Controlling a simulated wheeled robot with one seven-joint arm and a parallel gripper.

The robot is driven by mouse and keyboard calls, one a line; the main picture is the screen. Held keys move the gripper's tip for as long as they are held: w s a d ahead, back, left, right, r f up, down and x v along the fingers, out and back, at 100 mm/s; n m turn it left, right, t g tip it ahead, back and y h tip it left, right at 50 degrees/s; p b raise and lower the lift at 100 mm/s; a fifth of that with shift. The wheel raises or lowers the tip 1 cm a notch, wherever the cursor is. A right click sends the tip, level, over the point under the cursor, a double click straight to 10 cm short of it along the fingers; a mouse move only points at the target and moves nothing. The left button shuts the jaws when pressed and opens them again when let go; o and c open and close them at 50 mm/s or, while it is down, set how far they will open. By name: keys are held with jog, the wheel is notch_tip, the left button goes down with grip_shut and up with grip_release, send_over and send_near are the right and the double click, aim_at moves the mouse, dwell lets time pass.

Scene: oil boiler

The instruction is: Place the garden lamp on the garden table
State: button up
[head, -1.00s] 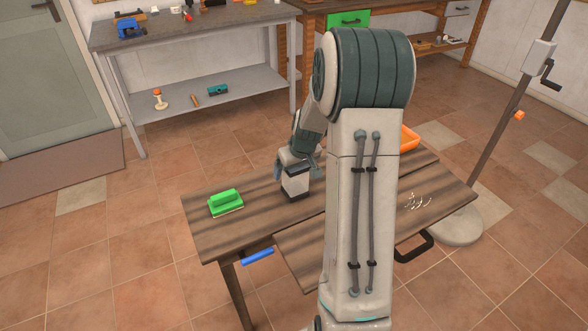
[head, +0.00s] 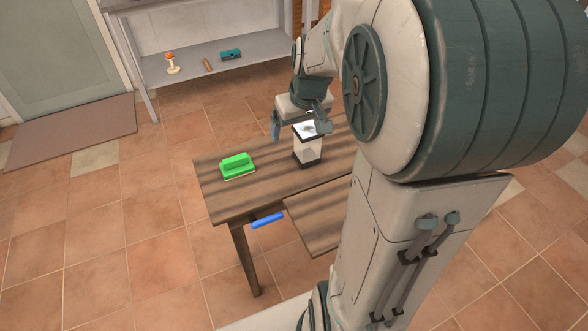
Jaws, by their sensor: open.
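The garden lamp (head: 308,149), a small white box-shaped lantern with a dark base, stands upright on the brown wooden garden table (head: 225,199). My gripper (head: 298,131) is open just above and around the top left of the lamp, with one finger to its left and the other by its upper right. I cannot tell whether a finger still touches the lamp. My arm hides the right part of the table.
A green brush-like object (head: 238,165) lies on the table left of the lamp. A blue handle (head: 267,220) sticks out below the table's front edge. A grey workbench shelf (head: 190,69) stands behind. Tiled floor is free at the left.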

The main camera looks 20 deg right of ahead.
jog(key=s+a, duration=0.4)
jog(key=s, duration=0.4)
jog(key=s+a, duration=0.4)
jog(key=s, duration=0.3)
jog(key=shift+s+a+r+m+g, duration=0.2)
jog(key=shift+s+r+m+g, duration=0.1)
jog(key=shift+s+g, duration=0.1)
